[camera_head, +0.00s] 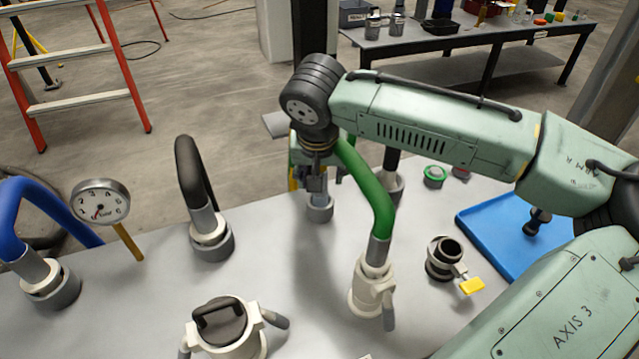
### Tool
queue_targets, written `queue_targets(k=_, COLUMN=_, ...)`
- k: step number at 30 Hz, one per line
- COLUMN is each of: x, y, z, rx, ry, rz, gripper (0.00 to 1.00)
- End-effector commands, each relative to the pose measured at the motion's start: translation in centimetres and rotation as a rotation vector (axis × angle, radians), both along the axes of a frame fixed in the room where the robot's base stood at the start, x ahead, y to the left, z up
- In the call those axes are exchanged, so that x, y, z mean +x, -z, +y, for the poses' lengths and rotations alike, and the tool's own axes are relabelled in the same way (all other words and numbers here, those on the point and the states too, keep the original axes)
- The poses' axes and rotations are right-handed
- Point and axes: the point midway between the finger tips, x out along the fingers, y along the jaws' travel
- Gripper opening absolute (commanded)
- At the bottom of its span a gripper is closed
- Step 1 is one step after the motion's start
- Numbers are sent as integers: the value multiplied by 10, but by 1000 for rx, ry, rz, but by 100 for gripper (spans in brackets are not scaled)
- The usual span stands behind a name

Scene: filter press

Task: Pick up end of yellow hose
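My gripper (316,180) points down at the far edge of the grey table, below the black wrist of my green arm. It is small and partly covered by the wrist and the green hose, so I cannot tell whether its fingers are open or shut. A metal hose end with a grey collar (320,208) stands right under it; I cannot tell whether they touch. A narrow yellow strip (293,178) shows just left of the gripper and may be part of the yellow hose. The rest of the yellow hose is hidden behind my wrist.
A green hose (372,190) rises close on the right, in a cream coupling (370,290). A black hose (190,170), gauge (101,201) and blue hose (30,195) stand left. A valve (443,258) and blue tray (490,222) are right; a capped fitting (222,325) is in front.

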Motion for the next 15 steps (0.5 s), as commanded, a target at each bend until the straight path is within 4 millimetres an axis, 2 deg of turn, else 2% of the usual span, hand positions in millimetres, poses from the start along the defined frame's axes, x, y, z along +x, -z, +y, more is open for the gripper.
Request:
queue_targets(k=2, x=0, y=0, z=0, rx=0, ry=0, rz=0, gripper=47)
queue_targets(k=15, x=0, y=0, z=0, rx=0, ry=0, rz=0, gripper=17)
